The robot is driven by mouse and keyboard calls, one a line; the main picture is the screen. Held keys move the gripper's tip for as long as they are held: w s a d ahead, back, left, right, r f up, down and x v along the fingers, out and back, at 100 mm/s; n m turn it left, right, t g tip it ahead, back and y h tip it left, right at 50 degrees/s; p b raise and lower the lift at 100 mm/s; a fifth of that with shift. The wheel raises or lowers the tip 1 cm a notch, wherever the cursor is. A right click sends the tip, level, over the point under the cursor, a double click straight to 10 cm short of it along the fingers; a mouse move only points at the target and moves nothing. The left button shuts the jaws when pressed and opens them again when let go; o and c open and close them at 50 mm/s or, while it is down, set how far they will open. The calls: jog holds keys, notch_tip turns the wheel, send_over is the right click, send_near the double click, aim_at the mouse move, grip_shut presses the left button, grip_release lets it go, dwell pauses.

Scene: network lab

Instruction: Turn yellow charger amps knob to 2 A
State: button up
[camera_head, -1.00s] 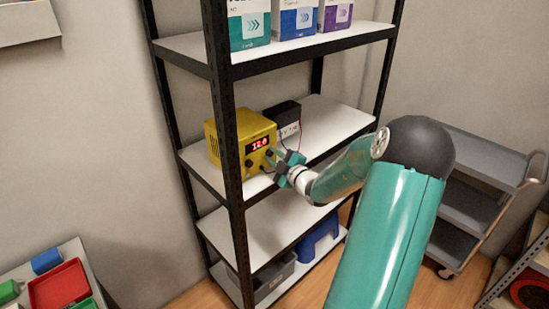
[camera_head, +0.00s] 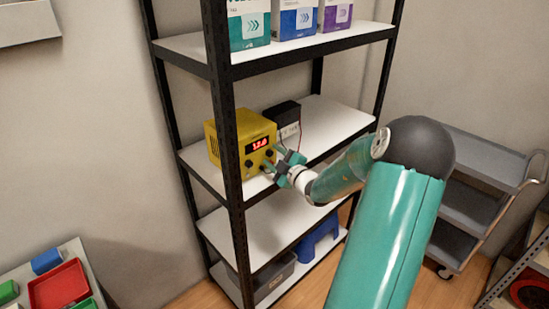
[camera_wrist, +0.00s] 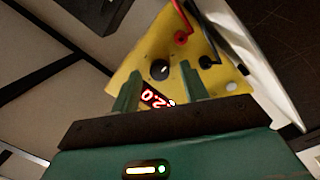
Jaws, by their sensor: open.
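The yellow charger (camera_head: 228,135) stands on the middle shelf. Its red display (camera_head: 259,144) seems to read about 12.0, but the digits are blurred. Dark knobs (camera_head: 252,163) sit below it. My gripper (camera_head: 275,160) is open in front of the panel's right side. In the wrist view the yellow panel is seen tilted, with one black knob (camera_wrist: 160,69) in line with the gap between my open fingers (camera_wrist: 162,84). The fingers look apart from the knob. The fingers partly hide the display (camera_wrist: 156,97). I cannot read the knob labels.
Red (camera_wrist: 181,38) and black (camera_wrist: 208,62) plugs with leads sit on the panel near the knob. A black box (camera_head: 285,115) stands behind the charger. The shelf's front post (camera_head: 226,130) is close on the left. The shelf to the right is clear.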

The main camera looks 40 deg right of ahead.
jog(key=s+a, duration=0.1)
jog(key=s, duration=1.2)
jog(key=shift+s, duration=0.4)
jog(key=shift+a, duration=0.1)
